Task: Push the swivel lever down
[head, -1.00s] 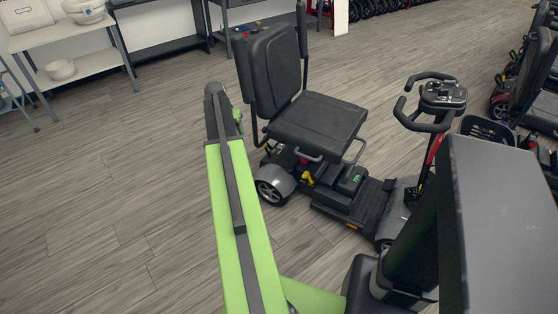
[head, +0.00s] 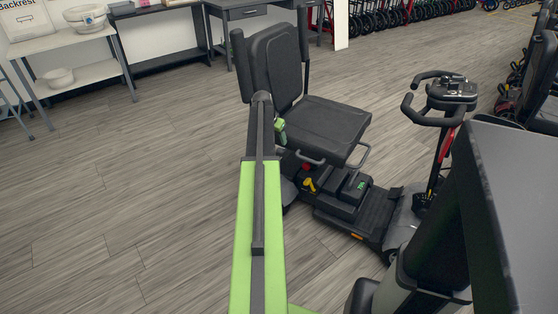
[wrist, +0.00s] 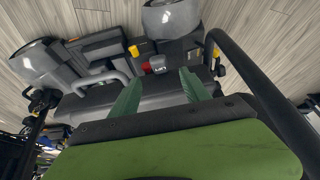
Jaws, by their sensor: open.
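The mobility scooter's black seat (head: 320,122) stands upright on its base in the head view. Under the seat edge are a grey looped lever (head: 311,160) and a second grey loop (head: 359,157); I cannot tell which is the swivel lever. A yellow lever (head: 309,185) and a red part sit lower. My gripper (head: 280,130) is at the near-left side of the seat, mostly hidden by my arm. In the wrist view my gripper (wrist: 160,88) is open, its green fingers apart and empty. A grey loop (wrist: 98,79) passes close to the left finger; a red knob (wrist: 156,63) lies beyond the fingers.
A black curved bar (wrist: 250,80) runs close on the right of the wrist view. The scooter's tiller (head: 447,105) stands at the right in the head view. Shelves (head: 75,75) line the back left. The wood floor at left (head: 120,190) is clear.

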